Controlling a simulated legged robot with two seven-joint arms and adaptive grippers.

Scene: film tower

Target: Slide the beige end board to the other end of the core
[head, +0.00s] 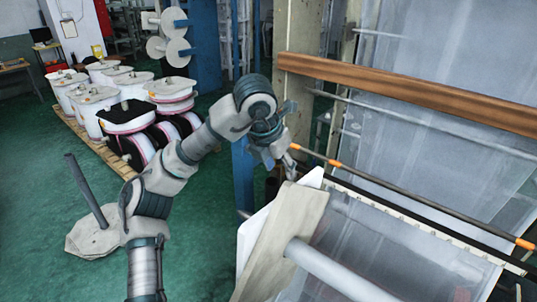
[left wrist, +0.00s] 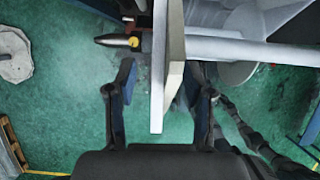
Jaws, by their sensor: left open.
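The beige end board (head: 288,235) stands upright beside a white board (head: 250,240), around the near end of the pale core (head: 325,268). My left gripper (head: 290,165) is at the board's upper end. In the left wrist view my left gripper (left wrist: 162,82) is open, one finger on each side of the boards. The beige board (left wrist: 175,85) and the white board (left wrist: 158,70) lie between the fingers, with gaps to both. The core (left wrist: 245,50) runs off to the right there. My right gripper is not in view.
A clear film sheet (head: 365,235) lies close behind the core. A dark bar with orange ends (head: 430,204) and a brown wooden beam (head: 410,92) cross behind it. The green floor (head: 40,185) is largely free.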

